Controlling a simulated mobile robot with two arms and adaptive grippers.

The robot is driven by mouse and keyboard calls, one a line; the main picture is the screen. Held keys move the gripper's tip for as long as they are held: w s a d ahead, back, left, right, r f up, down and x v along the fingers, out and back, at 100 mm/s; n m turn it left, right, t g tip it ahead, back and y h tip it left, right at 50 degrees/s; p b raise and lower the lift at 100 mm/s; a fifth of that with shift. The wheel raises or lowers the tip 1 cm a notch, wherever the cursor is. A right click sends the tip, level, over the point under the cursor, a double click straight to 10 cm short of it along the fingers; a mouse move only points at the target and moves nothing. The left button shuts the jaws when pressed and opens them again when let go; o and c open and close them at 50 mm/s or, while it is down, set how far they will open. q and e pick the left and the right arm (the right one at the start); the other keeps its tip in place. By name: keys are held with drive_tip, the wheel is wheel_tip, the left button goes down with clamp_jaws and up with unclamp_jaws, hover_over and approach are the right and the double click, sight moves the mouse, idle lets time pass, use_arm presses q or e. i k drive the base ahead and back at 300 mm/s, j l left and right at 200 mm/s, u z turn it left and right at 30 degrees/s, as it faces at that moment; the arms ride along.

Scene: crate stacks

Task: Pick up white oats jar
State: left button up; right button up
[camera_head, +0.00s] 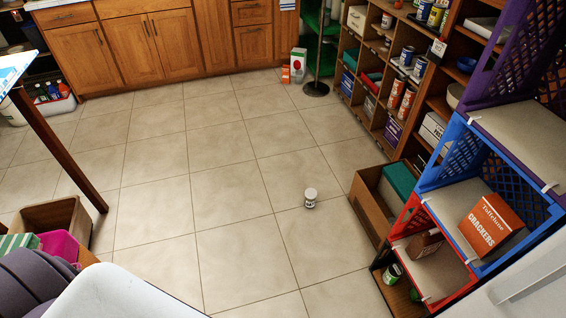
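A small white jar (310,199) with a pale lid and a dark marking on its label stands upright on the tiled floor, right of the middle of the head view. Its label is too small to read, so I cannot tell whether it says oats. Nothing touches it. Neither of my grippers shows in this view.
A cardboard box (370,207) stands on the floor right of the jar. Beyond it are a blue crate (446,190), a red crate (408,222) and a shelf unit (437,102). A table leg (62,152) stands left. The central floor is clear.

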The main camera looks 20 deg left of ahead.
sight(310, 193)
drive_tip(key=u, duration=0.5)
drive_tip(key=i+j, duration=0.6)
drive_tip(key=i, duration=0.15)
